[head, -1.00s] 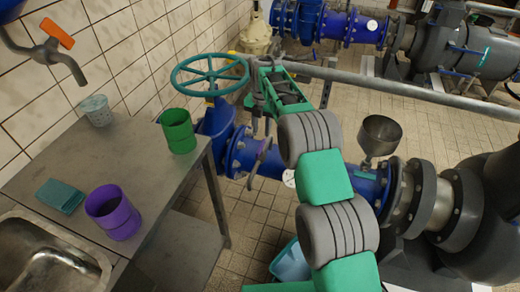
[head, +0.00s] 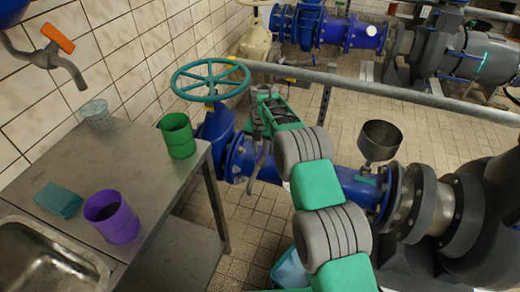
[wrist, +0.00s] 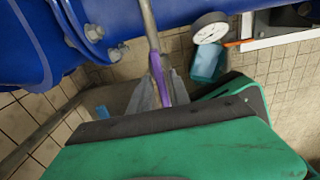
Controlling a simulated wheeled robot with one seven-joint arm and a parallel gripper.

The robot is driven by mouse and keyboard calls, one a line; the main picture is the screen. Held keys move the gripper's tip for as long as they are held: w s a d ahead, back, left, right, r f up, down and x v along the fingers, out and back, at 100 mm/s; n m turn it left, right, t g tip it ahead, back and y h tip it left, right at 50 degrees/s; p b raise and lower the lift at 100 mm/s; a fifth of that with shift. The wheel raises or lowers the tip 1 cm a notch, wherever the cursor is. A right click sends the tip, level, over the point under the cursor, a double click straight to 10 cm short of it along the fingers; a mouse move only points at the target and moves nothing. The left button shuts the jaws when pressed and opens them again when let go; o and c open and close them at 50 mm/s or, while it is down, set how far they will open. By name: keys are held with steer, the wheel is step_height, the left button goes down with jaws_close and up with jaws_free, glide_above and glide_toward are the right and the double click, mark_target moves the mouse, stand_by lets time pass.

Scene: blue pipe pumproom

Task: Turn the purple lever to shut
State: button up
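The purple lever (wrist: 158,78) shows in the wrist view as a purple grip on the end of a grey rod that runs up across the blue pipe (wrist: 200,10). My gripper (wrist: 162,88) has its grey fingers close on both sides of the purple grip and looks shut on it. The finger faces are partly hidden by the lever and my gripper's body. In the head view my gripper (head: 263,132) is beside the blue pipe, below and right of the teal handwheel. There the purple grip is hidden behind my arm.
A metal table (head: 120,165) on the left bears a green cup (head: 178,136), a purple cup (head: 112,217), a pale cup (head: 96,114) and a teal block (head: 59,199). The teal handwheel (head: 210,76), a railing (head: 360,82) and a funnel (head: 379,140) stand close to my arm.

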jaws_close()
steer(key=shift+m, duration=0.3)
stand_by(0.3)
steer(key=m, duration=0.3)
steer(key=shift+m+b, duration=0.3)
steer(key=shift+b, duration=0.1)
steer(key=m, duration=0.4)
steer(key=shift+m, duration=0.3)
steer(key=m, duration=0.4)
steer(key=shift+b, duration=0.3)
steer(key=m, duration=0.5)
steer(key=shift+w+r, duration=0.1)
steer(key=shift+m, duration=0.3)
